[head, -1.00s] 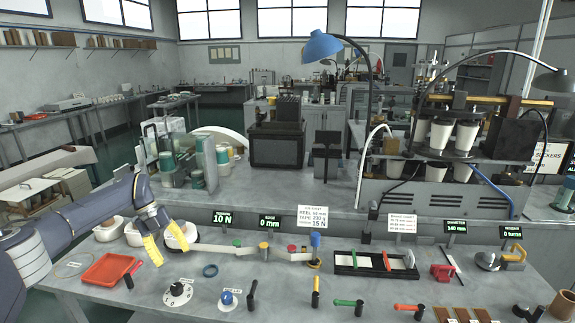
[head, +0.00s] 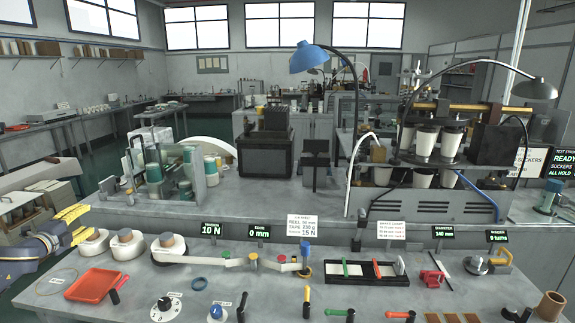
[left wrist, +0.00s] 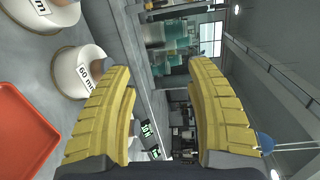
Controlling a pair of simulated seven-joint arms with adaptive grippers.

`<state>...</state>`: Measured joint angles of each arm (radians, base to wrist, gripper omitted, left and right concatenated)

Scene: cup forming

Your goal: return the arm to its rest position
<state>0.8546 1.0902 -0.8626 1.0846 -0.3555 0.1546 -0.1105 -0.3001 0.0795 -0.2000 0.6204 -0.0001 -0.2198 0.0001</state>
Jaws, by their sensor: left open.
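My left gripper (head: 74,217) has yellow ribbed fingers and is at the left side of the head view, above the left end of the bench. It is open and empty. In the left wrist view its two fingers (left wrist: 160,72) are spread wide with nothing between them. My left arm comes in from the left edge. My right arm and gripper are not in view.
Several white rolls, one of them here (head: 128,245), stand right of the gripper. A red tray (head: 93,285) lies below it on the bench. A white roll marked 60 mm (left wrist: 83,72) shows left of the fingers in the left wrist view.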

